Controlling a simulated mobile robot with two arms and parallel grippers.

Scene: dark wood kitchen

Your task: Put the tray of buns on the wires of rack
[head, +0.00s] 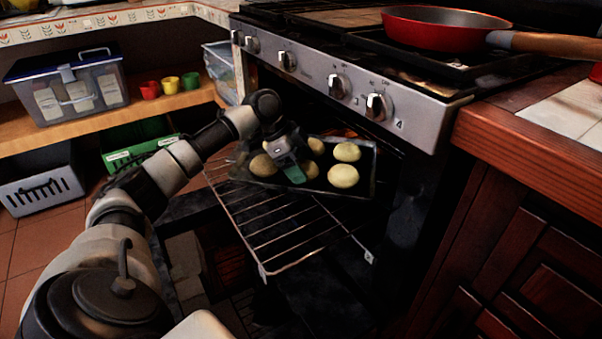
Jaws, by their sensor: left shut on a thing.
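The dark tray (369,184) holds several pale round buns (343,176). It is at the oven opening, over the back part of the wire rack (262,222), which is pulled out of the oven. The tray looks slightly tilted. Whether it touches the wires I cannot tell. My left gripper (294,172) is shut on the tray's near edge, with a green fingertip at the rim. The gripper hides part of the tray and some buns. My right gripper is not in view.
The stove top (420,60) above carries a red frying pan (440,27) with a wooden handle. Oven knobs (338,86) line the front panel. A wooden cabinet (510,240) stands at right. Left are a shelf (165,107), a clear storage box (75,90), and small cups (170,86).

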